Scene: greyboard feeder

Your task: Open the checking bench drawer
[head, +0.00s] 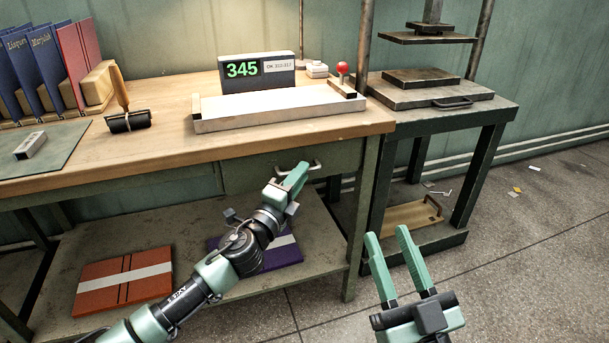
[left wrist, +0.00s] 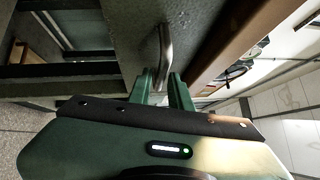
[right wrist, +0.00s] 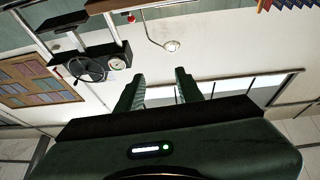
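The checking bench drawer (head: 245,177) is a green-grey front under the wooden bench top, and it looks shut. Its metal handle (head: 314,167) is partly hidden behind my left gripper (head: 293,172) in the head view. In the left wrist view the handle (left wrist: 165,45) runs down between the two fingertips of my left gripper (left wrist: 161,76). The fingers stand apart, and I cannot tell whether they touch the handle. My right gripper (head: 388,233) is open and empty, low in front of the bench's right end; its spread fingers also show in the right wrist view (right wrist: 159,77).
The bench top (head: 165,150) carries a white plate (head: 280,108), a display reading 345 (head: 257,72), a roller (head: 128,121) and binders. An orange board (head: 125,280) and a purple one (head: 285,252) lie on the lower shelf.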

